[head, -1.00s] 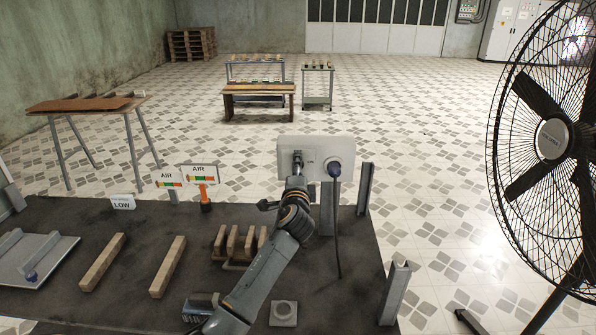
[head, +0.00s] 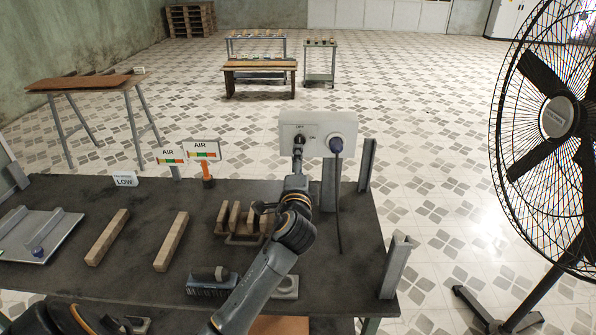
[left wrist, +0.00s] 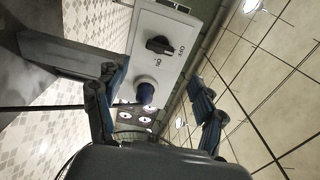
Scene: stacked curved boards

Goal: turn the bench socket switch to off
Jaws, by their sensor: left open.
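The bench socket (head: 318,121) is a pale box on a post at the back of the bench. It carries a dark rotary switch (head: 299,139) on the left, marked OFF above and ON to the right, and a blue plug (head: 336,144) beside it. In the left wrist view the switch (left wrist: 160,45) shows clear, its bar lying along the line towards OFF. The plug (left wrist: 146,88) is nearer there. My left gripper (head: 297,157) is in front of the switch; the left wrist view shows its fingers (left wrist: 155,105) apart, empty and clear of the switch. My right gripper is not seen.
A black cable hangs from the plug. Wooden blocks on a rack (head: 235,217), a brush (head: 210,281) and loose wooden bars (head: 170,241) lie on the dark bench (head: 120,262). Metal uprights (head: 397,265) stand at the right edge. A large fan (head: 556,118) is on the far right.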

